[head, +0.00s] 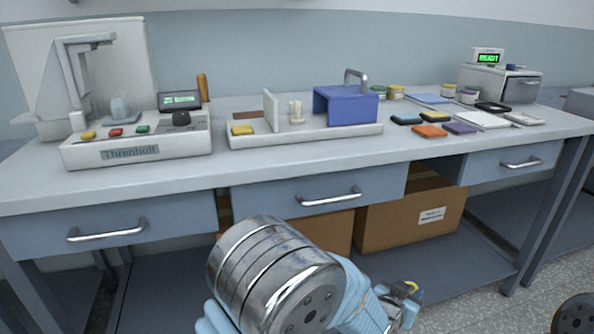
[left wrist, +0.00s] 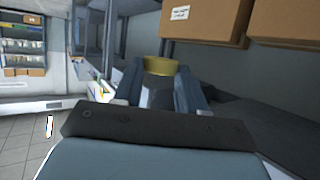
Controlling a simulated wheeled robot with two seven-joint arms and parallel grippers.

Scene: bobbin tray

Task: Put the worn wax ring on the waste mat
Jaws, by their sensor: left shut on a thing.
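My left gripper (left wrist: 160,85) is shut on a yellow ring (left wrist: 160,66), which shows between its two fingers in the left wrist view. In the head view the same gripper (head: 408,296) is low in front of the bench, below the drawers, with a small piece of the yellow ring (head: 412,287) showing at its tip. Whether the ring is worn cannot be told. Several flat coloured pieces lie on the bench's right half, among them an orange one (head: 430,131), a purple one (head: 460,128) and a blue sheet (head: 430,99); I cannot tell which is the waste mat. My right gripper is not in view.
A white machine (head: 135,150) stands at the bench's left. A long white tray (head: 310,136) with a blue cover (head: 345,106) is in the middle. Jars (head: 396,92) and a grey box (head: 500,83) stand behind the flat pieces. Cardboard boxes (head: 412,217) sit under the bench.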

